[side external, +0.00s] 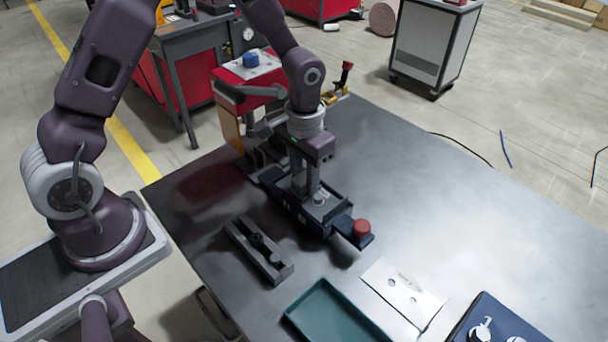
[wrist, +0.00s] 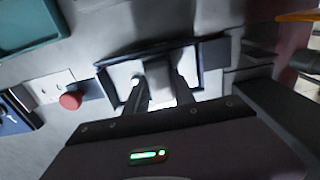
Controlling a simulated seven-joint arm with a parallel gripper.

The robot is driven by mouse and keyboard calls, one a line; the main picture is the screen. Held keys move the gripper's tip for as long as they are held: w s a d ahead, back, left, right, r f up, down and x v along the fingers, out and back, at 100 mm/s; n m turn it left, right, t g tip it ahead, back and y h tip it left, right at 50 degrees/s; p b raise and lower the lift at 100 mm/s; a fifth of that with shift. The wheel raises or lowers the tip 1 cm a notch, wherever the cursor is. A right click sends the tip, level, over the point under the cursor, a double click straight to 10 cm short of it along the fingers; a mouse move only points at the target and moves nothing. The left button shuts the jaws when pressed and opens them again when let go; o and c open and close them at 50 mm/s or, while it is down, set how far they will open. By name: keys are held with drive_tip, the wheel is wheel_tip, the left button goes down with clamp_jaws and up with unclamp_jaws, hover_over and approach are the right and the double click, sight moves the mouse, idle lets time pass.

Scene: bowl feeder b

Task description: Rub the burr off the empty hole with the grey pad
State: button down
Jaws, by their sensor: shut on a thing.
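My gripper (side external: 312,195) points down over a dark fixture (side external: 330,222) with a red button (side external: 362,228) at its near end. Its fingers reach a pale surface inside the fixture's dark frame. They are shut on a small pale grey piece (side external: 319,198), seemingly the grey pad, mostly hidden by the fingers. In the wrist view the two fingers (wrist: 160,92) stand in front of the bright, glaring surface in the dark frame (wrist: 110,85). I cannot make out the empty hole or a burr there.
A dark slotted block (side external: 258,252) lies left of the fixture. A teal tray (side external: 290,318), a white sheet with two dark marks (side external: 405,290) and a dark blue box with knobs (side external: 490,315) lie in front. A red machine (side external: 232,75) stands behind. The table's right side is clear.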

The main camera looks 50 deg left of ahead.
drive_tip(key=shift+a, duration=1.1)
drive_tip(key=shift+d, duration=1.25)
drive_tip(key=shift+f, duration=0.25)
drive_tip(key=shift+r, duration=3.05)
